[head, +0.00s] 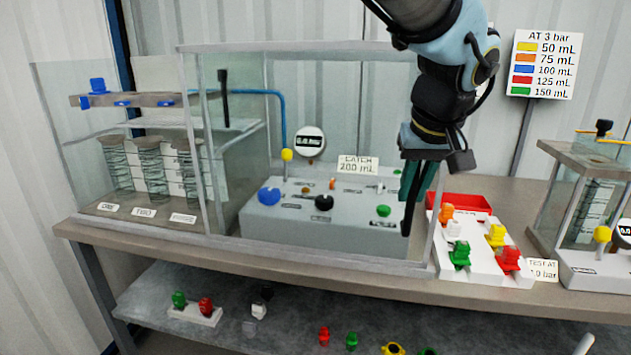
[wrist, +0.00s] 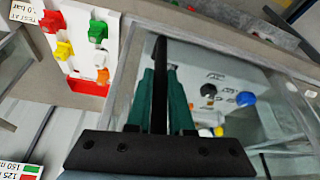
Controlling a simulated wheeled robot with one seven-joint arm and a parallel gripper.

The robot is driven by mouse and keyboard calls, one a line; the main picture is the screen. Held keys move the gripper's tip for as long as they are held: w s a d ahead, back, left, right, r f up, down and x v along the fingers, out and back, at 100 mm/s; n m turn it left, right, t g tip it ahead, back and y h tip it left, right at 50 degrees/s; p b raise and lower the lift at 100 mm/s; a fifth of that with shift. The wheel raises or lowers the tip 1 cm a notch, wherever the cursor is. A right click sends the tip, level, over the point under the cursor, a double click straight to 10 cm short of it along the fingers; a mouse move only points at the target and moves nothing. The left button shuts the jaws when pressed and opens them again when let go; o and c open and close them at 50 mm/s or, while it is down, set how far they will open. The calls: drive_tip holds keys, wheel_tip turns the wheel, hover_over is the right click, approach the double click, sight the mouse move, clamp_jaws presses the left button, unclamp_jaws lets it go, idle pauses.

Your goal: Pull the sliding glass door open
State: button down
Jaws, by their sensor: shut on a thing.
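The sliding glass door (head: 330,105) is a clear pane in the front of the long glass case, before a grey pump panel. A black vertical bar handle (head: 407,215) stands near the right end of the case front. The pane's edges are hard to make out.
A white block (head: 485,260) with coloured fittings and a red tray (head: 465,203) sit just right of the case. The left bay holds several coils (head: 150,165). Another glass case (head: 570,200) stands at far right. Loose fittings lie on the lower shelf (head: 280,320).

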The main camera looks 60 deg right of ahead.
drive_tip(key=shift+s, duration=0.25)
drive_tip(key=shift+d, duration=0.1)
drive_tip(key=c, duration=0.8)
unclamp_jaws()
drive_tip(key=b+v, duration=0.2)
drive_tip(key=v, duration=0.8)
drive_tip(key=shift+r, duration=0.4)
